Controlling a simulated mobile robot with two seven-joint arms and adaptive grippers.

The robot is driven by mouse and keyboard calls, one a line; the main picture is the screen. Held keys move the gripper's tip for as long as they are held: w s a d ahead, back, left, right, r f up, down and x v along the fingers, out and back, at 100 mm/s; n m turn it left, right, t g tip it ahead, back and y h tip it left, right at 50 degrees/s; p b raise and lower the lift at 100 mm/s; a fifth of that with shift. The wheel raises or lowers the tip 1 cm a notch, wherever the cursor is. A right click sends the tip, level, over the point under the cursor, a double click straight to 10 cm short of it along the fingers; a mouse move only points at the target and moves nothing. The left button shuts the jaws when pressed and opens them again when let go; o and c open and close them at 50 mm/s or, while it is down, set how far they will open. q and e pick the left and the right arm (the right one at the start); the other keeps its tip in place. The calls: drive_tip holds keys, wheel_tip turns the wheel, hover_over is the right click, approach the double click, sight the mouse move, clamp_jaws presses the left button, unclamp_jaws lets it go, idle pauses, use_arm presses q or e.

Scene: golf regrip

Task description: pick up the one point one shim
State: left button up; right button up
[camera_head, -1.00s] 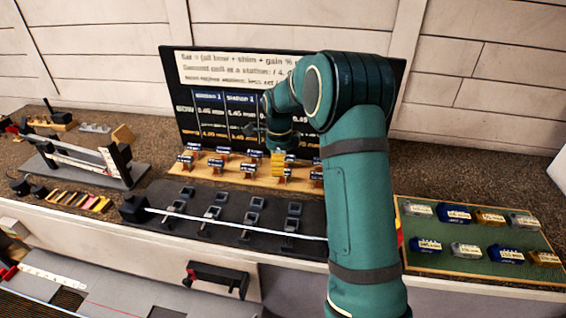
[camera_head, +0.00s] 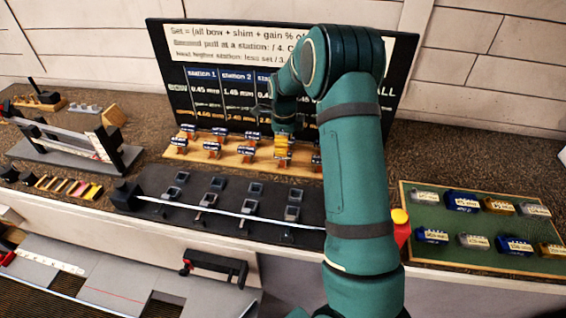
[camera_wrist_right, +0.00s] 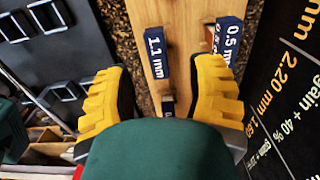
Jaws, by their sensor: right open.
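The 1.1 mm shim (camera_wrist_right: 157,58) has a blue label reading "1.1 mm" and sits on the light wooden rack (camera_wrist_right: 189,12) in the right wrist view. My right gripper (camera_wrist_right: 166,70) is open, with its yellow fingers spread on either side of the shim. I cannot tell whether either finger touches it. In the head view, the yellow fingers of my right gripper (camera_head: 283,148) are over the wooden rack (camera_head: 206,158), in its right part. My arm hides part of that rack. My left gripper is in neither view.
A shim labelled 0.5 (camera_wrist_right: 229,35) stands close by the right finger. A black board (camera_head: 178,98) with writing stands behind the rack. A dark base (camera_head: 150,212) with several clips lies in front. A green tray (camera_head: 418,250) with labelled blocks is at right.

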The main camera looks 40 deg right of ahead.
drive_tip(key=shift+a+f, duration=0.15)
drive_tip(key=shift+f, duration=2.7)
drive_tip(key=shift+r, duration=0.1)
clamp_jaws()
